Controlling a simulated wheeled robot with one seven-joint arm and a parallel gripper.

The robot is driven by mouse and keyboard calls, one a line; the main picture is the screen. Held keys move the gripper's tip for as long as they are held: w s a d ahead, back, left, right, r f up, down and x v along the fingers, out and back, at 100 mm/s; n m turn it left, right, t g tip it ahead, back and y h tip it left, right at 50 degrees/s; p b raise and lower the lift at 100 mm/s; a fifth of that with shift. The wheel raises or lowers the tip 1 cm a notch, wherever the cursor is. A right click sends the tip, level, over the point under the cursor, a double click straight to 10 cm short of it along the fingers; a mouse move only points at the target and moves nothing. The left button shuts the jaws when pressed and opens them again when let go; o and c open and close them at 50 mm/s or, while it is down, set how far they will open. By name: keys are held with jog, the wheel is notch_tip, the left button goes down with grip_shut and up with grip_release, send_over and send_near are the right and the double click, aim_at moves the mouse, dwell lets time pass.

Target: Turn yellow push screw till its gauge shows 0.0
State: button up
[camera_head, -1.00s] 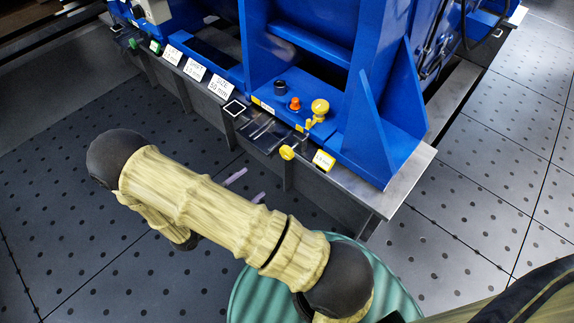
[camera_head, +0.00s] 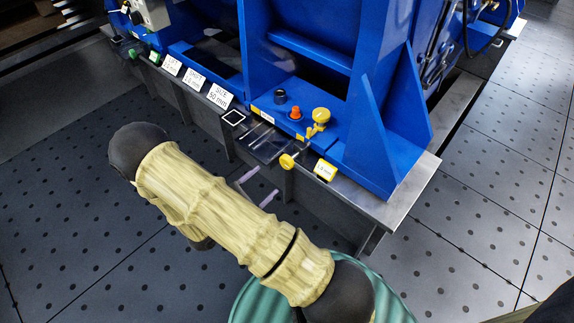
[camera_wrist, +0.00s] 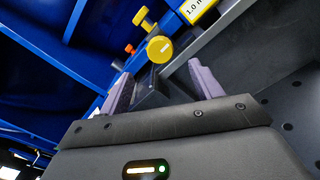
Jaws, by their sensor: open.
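The yellow push screw, a round knob (camera_head: 288,161), sticks out from the front edge of the machine's base; its knob also shows face-on in the wrist view (camera_wrist: 159,49). Its yellow-framed gauge (camera_head: 325,171) sits just right of it; in the wrist view the gauge (camera_wrist: 198,8) is partly cut off and appears to read 1.0. My gripper (camera_head: 258,187) is open and empty, its purple fingers lower left of the knob and apart from it. In the wrist view the knob lies beyond and between the fingertips (camera_wrist: 160,70).
A second yellow knob (camera_head: 321,115), an orange knob (camera_head: 296,112) and a black knob (camera_head: 280,97) stand on the blue base behind. White labels (camera_head: 219,96) line the edge to the left. A green ribbed drum (camera_head: 262,300) stands below my arm. Floor at right is clear.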

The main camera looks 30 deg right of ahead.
aim_at(285, 163)
jog(key=b+x, duration=0.4)
jog(key=x, duration=0.6)
jog(key=shift+f, duration=0.15)
jog(key=shift+w+d, duration=0.15)
jog(key=shift+d, duration=0.25)
jog(key=shift+c, duration=0.5)
jog(key=c, duration=0.9)
jog(key=shift+r+n+p, duration=0.3)
jog(key=shift+n+p, duration=0.1)
jog(key=shift+p, duration=0.35)
